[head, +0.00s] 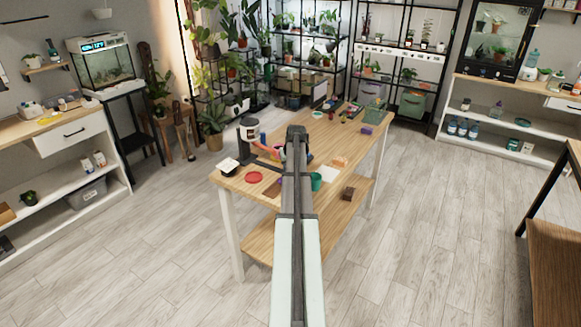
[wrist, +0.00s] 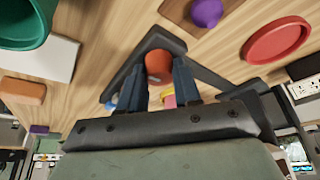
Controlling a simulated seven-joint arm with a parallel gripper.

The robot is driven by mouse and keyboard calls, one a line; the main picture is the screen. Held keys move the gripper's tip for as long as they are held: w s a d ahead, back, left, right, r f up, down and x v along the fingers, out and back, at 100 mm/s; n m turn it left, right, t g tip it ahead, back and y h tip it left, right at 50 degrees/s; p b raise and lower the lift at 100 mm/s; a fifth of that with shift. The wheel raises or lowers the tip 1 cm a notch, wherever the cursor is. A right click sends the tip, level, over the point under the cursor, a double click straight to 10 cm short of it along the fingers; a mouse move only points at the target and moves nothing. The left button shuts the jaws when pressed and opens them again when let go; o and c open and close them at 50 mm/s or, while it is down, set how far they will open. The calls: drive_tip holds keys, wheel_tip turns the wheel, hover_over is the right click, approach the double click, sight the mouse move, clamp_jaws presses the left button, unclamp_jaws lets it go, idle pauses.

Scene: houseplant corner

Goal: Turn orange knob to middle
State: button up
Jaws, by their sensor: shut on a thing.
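The orange knob (wrist: 158,65) shows in the wrist view between the two dark blue fingers of my gripper (wrist: 158,78). My gripper is shut on it, with one finger at each side. The knob stands over a dark, angular base (wrist: 160,38) that lies on the wooden table. No pointer mark can be made out, so I cannot tell which way the knob is turned. In the head view my own arm hides the knob and the fingertips.
A red saucer (wrist: 278,40), a purple knob (wrist: 207,12) on a brown board, a green pot (wrist: 22,20), a white sheet (wrist: 40,58) and an orange block (wrist: 22,91) surround the base. The wooden table (head: 236,184) has more items at its far end.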

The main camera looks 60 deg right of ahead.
idle(0.4)
drive_tip(key=o, duration=1)
drive_tip(key=shift+o, duration=0.2)
drive_tip(key=shift+r, duration=0.1)
drive_tip(key=v, duration=1.3)
drive_tip(key=shift+r, duration=0.3)
drive_tip(key=shift+a, duration=0.15)
